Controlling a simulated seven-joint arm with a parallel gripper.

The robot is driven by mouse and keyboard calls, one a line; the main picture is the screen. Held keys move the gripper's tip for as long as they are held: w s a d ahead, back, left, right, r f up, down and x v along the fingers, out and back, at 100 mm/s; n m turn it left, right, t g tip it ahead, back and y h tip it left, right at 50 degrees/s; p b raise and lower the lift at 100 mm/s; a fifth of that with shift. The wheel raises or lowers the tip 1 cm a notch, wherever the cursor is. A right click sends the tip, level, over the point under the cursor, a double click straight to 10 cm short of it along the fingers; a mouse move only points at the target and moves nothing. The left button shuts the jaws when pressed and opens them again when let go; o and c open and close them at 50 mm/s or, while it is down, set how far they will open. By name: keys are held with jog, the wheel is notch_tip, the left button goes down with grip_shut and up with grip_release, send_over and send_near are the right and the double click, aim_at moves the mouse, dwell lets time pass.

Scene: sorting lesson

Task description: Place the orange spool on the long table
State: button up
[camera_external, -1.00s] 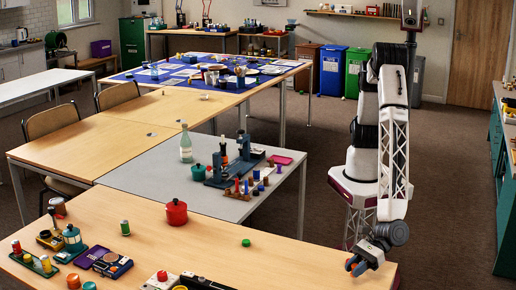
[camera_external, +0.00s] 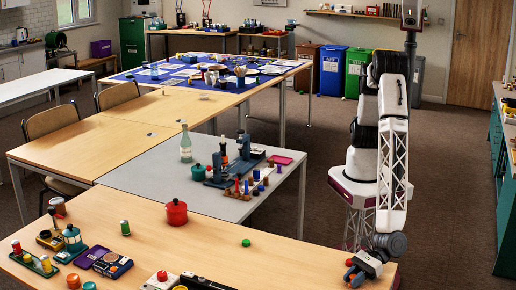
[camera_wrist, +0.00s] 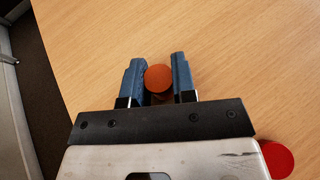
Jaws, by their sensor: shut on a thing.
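My gripper (camera_wrist: 157,82) is shut on the orange spool (camera_wrist: 158,77), whose round top shows between the two blue fingers in the wrist view. In the external view my gripper (camera_external: 355,274) is at the right end of the long light-wood table (camera_external: 285,262) at the front. The wrist view shows the same wood surface (camera_wrist: 240,60) below the spool. I cannot tell whether the spool touches it.
A red round thing (camera_wrist: 277,160) is partly visible beside my gripper in the wrist view. A small green disc (camera_external: 246,243), a red pot (camera_external: 176,212) and a green-topped spool (camera_external: 125,228) stand further left on the front table. Clear wood lies between the disc and my gripper.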

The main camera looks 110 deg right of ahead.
jog(key=o, duration=0.9)
jog(key=shift+r, duration=0.2)
jog(key=shift+v, duration=5.95)
